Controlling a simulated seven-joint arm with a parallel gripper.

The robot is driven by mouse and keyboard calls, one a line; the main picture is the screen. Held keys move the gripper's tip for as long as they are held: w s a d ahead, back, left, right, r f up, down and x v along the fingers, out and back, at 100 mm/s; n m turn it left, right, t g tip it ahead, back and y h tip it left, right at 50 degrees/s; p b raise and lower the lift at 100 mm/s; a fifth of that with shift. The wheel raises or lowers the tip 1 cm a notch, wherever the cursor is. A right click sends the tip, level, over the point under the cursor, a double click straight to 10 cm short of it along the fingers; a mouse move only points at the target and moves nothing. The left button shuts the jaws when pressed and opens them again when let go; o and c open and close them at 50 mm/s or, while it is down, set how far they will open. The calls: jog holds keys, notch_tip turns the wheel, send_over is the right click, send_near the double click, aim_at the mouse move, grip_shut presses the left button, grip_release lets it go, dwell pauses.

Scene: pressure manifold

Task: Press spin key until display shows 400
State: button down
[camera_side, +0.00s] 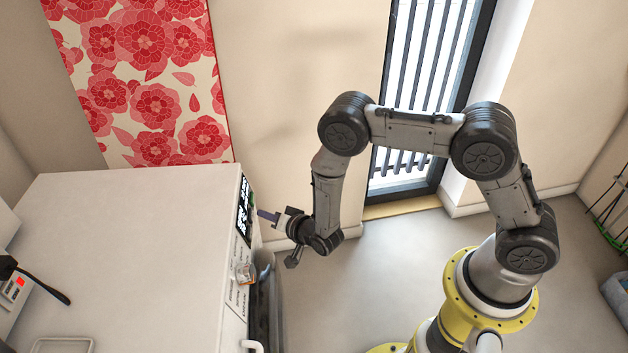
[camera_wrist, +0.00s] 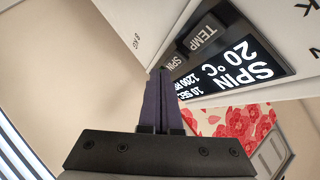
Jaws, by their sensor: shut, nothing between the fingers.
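The white appliance (camera_side: 130,240) stands at the left in the side view, its control panel facing my arm. The dark display (camera_wrist: 238,62) reads SPIN, 20 °C and 1200 followed by letters that are partly hidden, with another partly covered line. The display also shows edge-on in the side view (camera_side: 243,207). The grey SPIN key (camera_wrist: 174,62) sits beside the TEMP key (camera_wrist: 203,38). My gripper (camera_wrist: 161,72) is shut and empty, its dark fingertips right at the SPIN key. I cannot tell whether they touch it. In the side view my gripper (camera_side: 260,213) points left at the panel.
A knob (camera_side: 245,272) sticks out of the panel nearer the camera, below the display in the side view. A red flowered wall panel (camera_side: 145,80) hangs behind the appliance. A barred window (camera_side: 420,90) is behind my arm. The floor around my base looks clear.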

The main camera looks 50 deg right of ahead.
dwell(0.3)
jog(key=shift+w+a+f, duration=0.1)
jog(key=shift+w+a, duration=0.2)
jog(key=shift+w+a, duration=0.1)
jog(key=shift+a, duration=0.05)
dwell(0.5)
jog(key=shift+s+d, duration=0.4)
jog(key=shift+d, duration=0.05)
dwell(0.3)
jog(key=s+d+r, duration=0.1)
jog(key=s+d, duration=0.3)
jog(key=shift+r, duration=0.35)
jog(key=shift+d, duration=0.1)
dwell(0.4)
